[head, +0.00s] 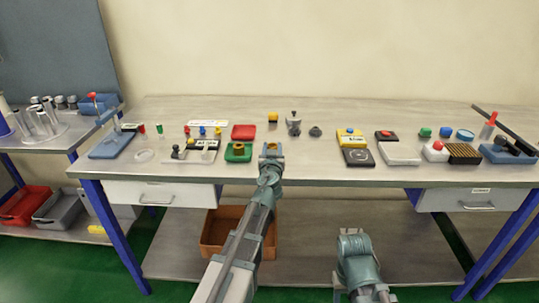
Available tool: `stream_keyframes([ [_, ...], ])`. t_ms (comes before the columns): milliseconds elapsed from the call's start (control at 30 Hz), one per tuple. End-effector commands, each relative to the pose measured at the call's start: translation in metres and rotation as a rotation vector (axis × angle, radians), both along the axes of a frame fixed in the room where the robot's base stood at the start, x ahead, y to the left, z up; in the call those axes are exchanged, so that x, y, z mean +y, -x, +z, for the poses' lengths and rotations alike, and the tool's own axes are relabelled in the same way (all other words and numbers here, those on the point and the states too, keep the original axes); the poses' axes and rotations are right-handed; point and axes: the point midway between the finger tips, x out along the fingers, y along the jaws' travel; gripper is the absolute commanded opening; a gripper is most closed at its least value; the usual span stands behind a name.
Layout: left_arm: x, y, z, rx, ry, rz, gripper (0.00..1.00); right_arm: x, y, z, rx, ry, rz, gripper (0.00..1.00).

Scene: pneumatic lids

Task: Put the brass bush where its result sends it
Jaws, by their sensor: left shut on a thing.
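My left gripper (271,150) reaches over the front of the bench and is shut on a small brass-coloured piece, which looks like the brass bush (272,146). It is just right of a green tray (230,156). The green tray holds a small brownish-yellow thing too small to make out. A red tray (243,131) stands behind the green one. My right gripper (352,242) is low in front of the bench, apart from the things on it. Its fingers cannot be made out.
A grey metal fitting (294,123) and a yellow block (273,117) stand behind my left gripper. A yellow-and-black device (351,138) and a pale tray (399,153) lie to the right. Small coloured valves (203,132) stand left. An orange-brown crate (215,228) sits below.

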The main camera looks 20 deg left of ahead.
Motion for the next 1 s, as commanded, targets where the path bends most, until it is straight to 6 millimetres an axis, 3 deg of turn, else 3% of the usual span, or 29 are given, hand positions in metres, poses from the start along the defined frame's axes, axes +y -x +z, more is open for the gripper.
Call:
stream_keyframes([
  [33,-0.0025,0.0002,-0.0089,0.000,0.000,-0.001,0.00,0.0001,-0.0001,-0.0089,0.000,0.000,0.000,0.50],
  [433,-0.0029,0.0002,-0.0107,0.000,0.000,0.001,0.00,0.0000,-0.0001,-0.0107,0.000,0.000,0.000,0.50],
  [467,-0.0028,0.0002,-0.0105,0.000,0.001,0.001,0.48,0.0000,0.0000,-0.0105,0.000,0.000,0.000,0.50],
  [600,-0.0028,0.0002,-0.0093,0.000,0.001,0.001,0.73,0.0000,0.0000,-0.0093,0.000,0.000,0.000,0.50],
  [1000,-0.0027,0.0002,-0.0069,0.000,0.001,0.001,0.76,0.0000,0.0000,-0.0068,0.000,0.000,0.000,0.50],
])
